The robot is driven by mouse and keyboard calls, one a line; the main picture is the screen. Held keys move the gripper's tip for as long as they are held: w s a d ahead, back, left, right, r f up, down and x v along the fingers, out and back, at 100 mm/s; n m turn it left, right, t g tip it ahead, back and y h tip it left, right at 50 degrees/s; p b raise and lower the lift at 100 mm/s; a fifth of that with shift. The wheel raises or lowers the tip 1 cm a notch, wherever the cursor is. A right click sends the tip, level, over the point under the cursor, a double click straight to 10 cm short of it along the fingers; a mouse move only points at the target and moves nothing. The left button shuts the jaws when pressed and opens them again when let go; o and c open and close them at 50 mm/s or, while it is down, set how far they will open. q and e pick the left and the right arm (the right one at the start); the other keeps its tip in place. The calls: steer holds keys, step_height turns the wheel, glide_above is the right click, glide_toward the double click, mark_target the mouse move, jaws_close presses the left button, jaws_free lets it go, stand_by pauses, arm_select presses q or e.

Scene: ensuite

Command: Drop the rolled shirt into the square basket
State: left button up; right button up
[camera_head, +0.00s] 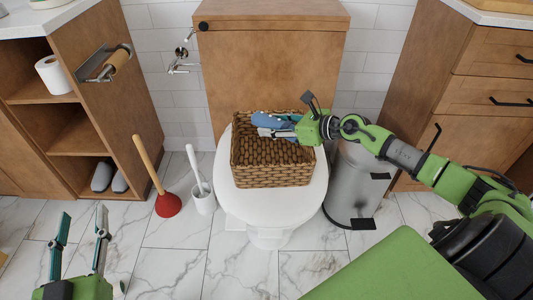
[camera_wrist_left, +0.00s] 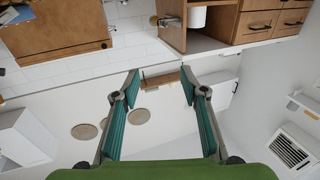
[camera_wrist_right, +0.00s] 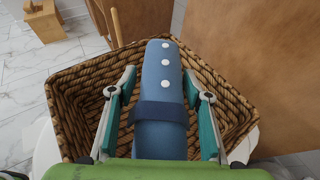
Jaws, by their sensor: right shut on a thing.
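The square basket (camera_head: 272,175) is brown and woven and stands on the closed white toilet lid. My right gripper (camera_head: 292,127) reaches in from the right at the basket's upper part. It is shut on the rolled shirt (camera_head: 262,119), a blue roll with a darker band and white dots. In the right wrist view the rolled shirt (camera_wrist_right: 158,85) lies lengthwise between the two fingers, with the basket's walls (camera_wrist_right: 75,95) around it. I cannot tell whether the shirt touches the basket's bottom. My left gripper (camera_head: 82,228) is open and empty, low at the left; its fingers stand apart in the left wrist view (camera_wrist_left: 160,90).
The toilet lid (camera_head: 238,203) carries the basket. A red plunger (camera_head: 167,204) and a white toilet brush (camera_head: 202,198) stand left of it. A metal bin (camera_head: 352,190) stands at the right, under my right arm. Wooden cabinets (camera_head: 492,97) flank both sides.

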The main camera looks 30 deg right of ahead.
arm_select(q)
step_height(320, 180, up, 6)
steer(key=s+t+h+b, duration=0.1)
steer(key=t, duration=0.2)
steer(key=shift+d, duration=0.25)
arm_select(e)
steer(key=shift+f, duration=0.55)
arm_select(q)
steer(key=shift+f, duration=0.1)
arm_select(e)
steer(key=o, duration=1.3)
steer(key=shift+s, duration=0.1)
steer(key=v, duration=0.5)
steer(key=shift+d+f, duration=0.1)
steer(key=shift+d, duration=0.05)
steer(key=shift+v, duration=3.4)
